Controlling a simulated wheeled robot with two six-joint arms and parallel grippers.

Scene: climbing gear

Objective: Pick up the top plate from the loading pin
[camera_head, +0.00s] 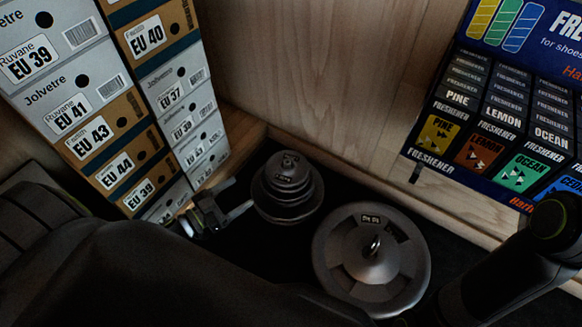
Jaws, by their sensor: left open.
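A large round grey plate (330,255) lies flat at the lower middle, with a cone-shaped hub and a short metal pin (375,244) sticking up through its centre. Behind it and to the left stands a stack of smaller dark round plates (287,190), narrowing toward the top, with a small label on the upper one. I cannot tell whether a pin runs through this stack. My left gripper (238,199) is open just left of the small stack, its fingers pointing toward it, holding nothing. My right gripper is out of view; only my right arm shows at lower right.
Tall stacks of shoe boxes (95,115) rise close behind my left gripper. A freshener display (500,110) stands at the upper right. A wooden wall (310,70) and ledge (400,190) bound the dark surface behind the plates.

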